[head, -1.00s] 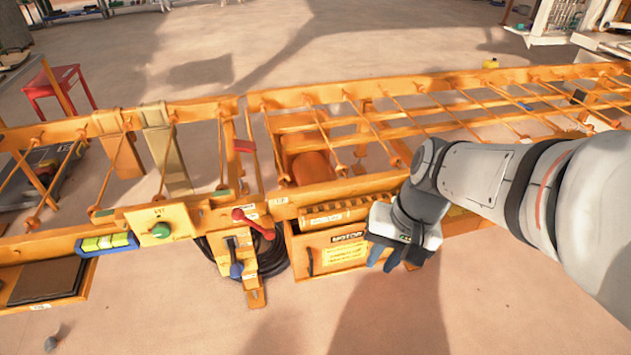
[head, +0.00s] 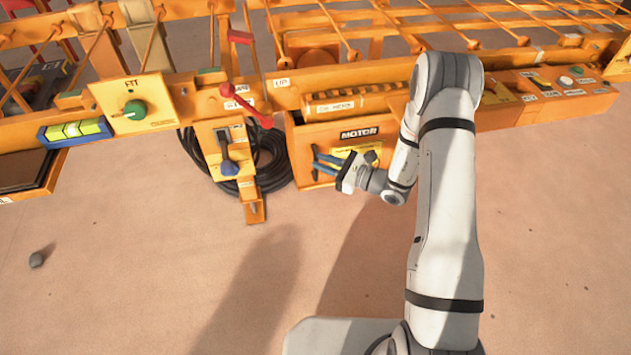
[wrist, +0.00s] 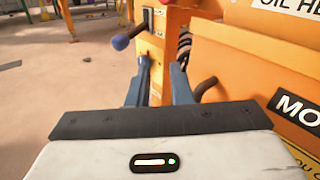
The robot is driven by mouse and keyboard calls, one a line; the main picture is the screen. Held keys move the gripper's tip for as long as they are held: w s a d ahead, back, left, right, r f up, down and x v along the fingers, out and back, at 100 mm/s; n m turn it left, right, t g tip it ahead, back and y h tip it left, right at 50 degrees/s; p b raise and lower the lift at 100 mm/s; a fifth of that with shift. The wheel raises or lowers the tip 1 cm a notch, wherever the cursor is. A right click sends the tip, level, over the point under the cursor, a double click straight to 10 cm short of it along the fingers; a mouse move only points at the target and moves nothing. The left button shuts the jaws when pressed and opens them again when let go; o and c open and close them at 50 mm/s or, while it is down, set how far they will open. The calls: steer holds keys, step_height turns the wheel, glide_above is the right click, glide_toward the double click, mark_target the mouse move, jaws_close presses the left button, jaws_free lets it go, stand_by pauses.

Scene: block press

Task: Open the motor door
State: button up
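The motor door (head: 326,137) is the orange front panel under the "MOTOR" label; it looks closed. It also shows at the right of the wrist view (wrist: 245,80). Its dark brown handle (wrist: 205,87) sits just right of my right finger in the wrist view, outside the gap between the fingers. My gripper (head: 315,158) is in front of the door's left part, its blue fingers pointing left. In the wrist view the fingers (wrist: 161,72) are apart with nothing held between them. In the head view the fingers partly hide the handle; contact cannot be told.
Left of the door stand a red lever (head: 247,103), a blue-knobbed lever (head: 228,166) on an orange post, and a coiled black hose (head: 270,165). A green knob (head: 134,110) is farther left.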

steer(key=w+d+f+m+t+h+b, duration=0.1)
steer(key=d+f+m+t, duration=0.1)
steer(key=f, duration=0.4)
steer(key=w+d+f+m+t+h+b, duration=0.1)
steer(key=w+f+m+t+b, duration=0.1)
steer(key=f, duration=0.4)
steer(key=b, duration=0.2)
glide_above(316, 181)
steer(key=shift+w+r+m, duration=0.25)
steer(key=shift+w+m, duration=0.05)
steer(key=shift+w, duration=0.05)
jaws_close()
